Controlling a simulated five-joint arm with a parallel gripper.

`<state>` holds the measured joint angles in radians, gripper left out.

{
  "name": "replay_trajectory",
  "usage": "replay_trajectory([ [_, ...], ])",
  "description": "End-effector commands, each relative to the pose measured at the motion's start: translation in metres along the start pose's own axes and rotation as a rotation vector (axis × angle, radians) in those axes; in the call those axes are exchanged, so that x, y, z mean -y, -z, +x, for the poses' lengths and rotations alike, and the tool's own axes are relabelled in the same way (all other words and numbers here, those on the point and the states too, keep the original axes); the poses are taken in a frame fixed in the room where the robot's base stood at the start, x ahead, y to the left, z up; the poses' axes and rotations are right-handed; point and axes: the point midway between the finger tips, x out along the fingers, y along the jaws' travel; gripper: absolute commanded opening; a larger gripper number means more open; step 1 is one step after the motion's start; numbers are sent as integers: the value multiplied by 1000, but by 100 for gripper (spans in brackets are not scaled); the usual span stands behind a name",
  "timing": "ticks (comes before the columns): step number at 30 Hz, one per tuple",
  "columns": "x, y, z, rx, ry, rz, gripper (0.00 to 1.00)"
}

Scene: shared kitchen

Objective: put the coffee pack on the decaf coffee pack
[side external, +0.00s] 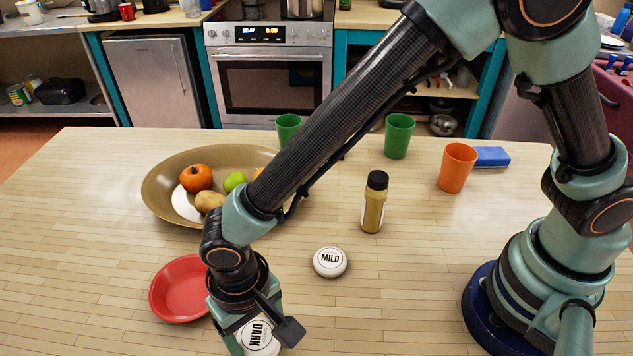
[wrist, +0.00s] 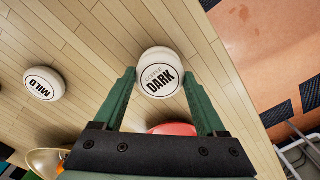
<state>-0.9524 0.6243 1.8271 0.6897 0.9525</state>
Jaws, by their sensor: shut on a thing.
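A round white coffee pack marked DARK (side external: 257,338) is between the fingers of my gripper (side external: 262,335), low over the near edge of the wooden table, left of centre. In the wrist view my gripper (wrist: 159,78) is shut on this DARK pack (wrist: 160,82), with a green finger on each side. Whether the pack touches the table is hard to tell. Another round white pack, marked MILD (side external: 330,262), lies flat on the table, up and right of my gripper; it also shows in the wrist view (wrist: 43,84). No label reading decaf is visible.
A red bowl (side external: 172,291) stands close beside my gripper, on its left. A large brown dish (side external: 158,205) of fruit is behind. A bottle (side external: 373,205), green cups (side external: 398,138), an orange cup (side external: 456,168) and a blue block (side external: 492,157) stand farther back. The table right of the MILD pack is clear.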

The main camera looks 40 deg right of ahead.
Motion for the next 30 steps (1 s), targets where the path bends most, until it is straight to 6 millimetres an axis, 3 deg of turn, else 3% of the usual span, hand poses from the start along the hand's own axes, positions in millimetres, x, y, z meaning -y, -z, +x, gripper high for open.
replay_trajectory([
  [1,0,0,1,0,0,0,81],
  [3,0,0,0,0,0,0,100],
  [14,1,0,-9,-1,2,0,100],
  [30,1,0,-107,-2,3,0,100],
])
